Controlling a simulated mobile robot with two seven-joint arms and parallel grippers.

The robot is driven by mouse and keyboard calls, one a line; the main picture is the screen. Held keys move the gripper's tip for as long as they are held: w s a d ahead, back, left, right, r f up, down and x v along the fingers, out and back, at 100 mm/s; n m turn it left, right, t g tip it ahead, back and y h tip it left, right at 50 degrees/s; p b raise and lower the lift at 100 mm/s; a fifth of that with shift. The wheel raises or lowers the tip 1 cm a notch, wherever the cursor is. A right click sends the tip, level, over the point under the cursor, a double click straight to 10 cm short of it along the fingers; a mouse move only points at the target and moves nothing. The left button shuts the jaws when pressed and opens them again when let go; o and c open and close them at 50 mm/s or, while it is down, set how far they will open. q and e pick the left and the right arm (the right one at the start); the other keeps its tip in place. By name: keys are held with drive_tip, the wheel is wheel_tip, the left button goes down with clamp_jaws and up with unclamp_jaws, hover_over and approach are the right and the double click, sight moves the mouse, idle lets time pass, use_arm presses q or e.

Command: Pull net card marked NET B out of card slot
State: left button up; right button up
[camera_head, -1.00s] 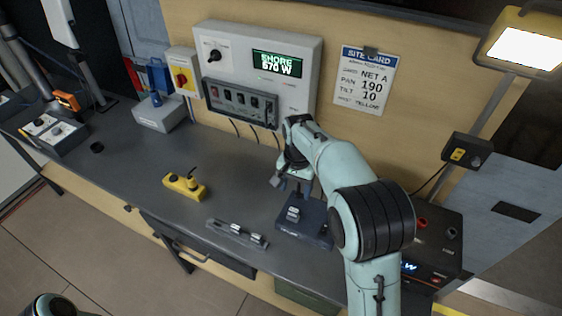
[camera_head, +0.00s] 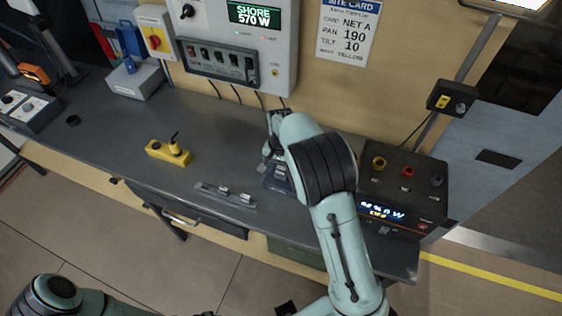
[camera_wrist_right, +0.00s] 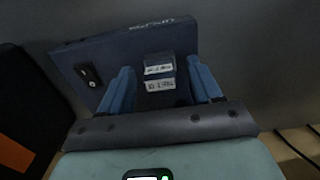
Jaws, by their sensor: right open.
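The card slot unit is a dark blue box (camera_head: 279,180) on the bench, partly hidden behind my right arm in the head view. In the right wrist view it shows as a blue plate (camera_wrist_right: 75,58) with a black rocker switch. A card (camera_wrist_right: 159,70) with white labels stands up from it; the print looks upside down and I cannot read it surely. My right gripper (camera_wrist_right: 158,73) is open, one blue finger on each side of the card. I cannot tell whether the fingers touch it. The gripper (camera_head: 264,162) is small in the head view. My left gripper is not in view.
A low rack (camera_head: 226,196) with small light-labelled pieces lies left of the slot unit. A yellow box (camera_head: 168,152) with a stalk sits farther left. A black power unit (camera_head: 402,185) stands at right. A wall panel (camera_head: 218,61) is behind. Bench between is clear.

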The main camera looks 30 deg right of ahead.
drive_tip(key=shift+f, duration=0.2)
clamp_jaws()
idle(0.4)
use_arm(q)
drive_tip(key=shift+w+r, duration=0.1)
use_arm(e)
drive_tip(key=shift+r, duration=0.25)
use_arm(q)
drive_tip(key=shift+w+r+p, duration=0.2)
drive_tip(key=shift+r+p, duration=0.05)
drive_tip(key=shift+p, duration=0.05)
use_arm(e)
drive_tip(key=shift+r, duration=0.35)
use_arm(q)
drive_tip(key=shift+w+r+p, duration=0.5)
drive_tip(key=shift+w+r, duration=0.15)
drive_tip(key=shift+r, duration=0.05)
use_arm(e)
drive_tip(key=shift+r, duration=0.95)
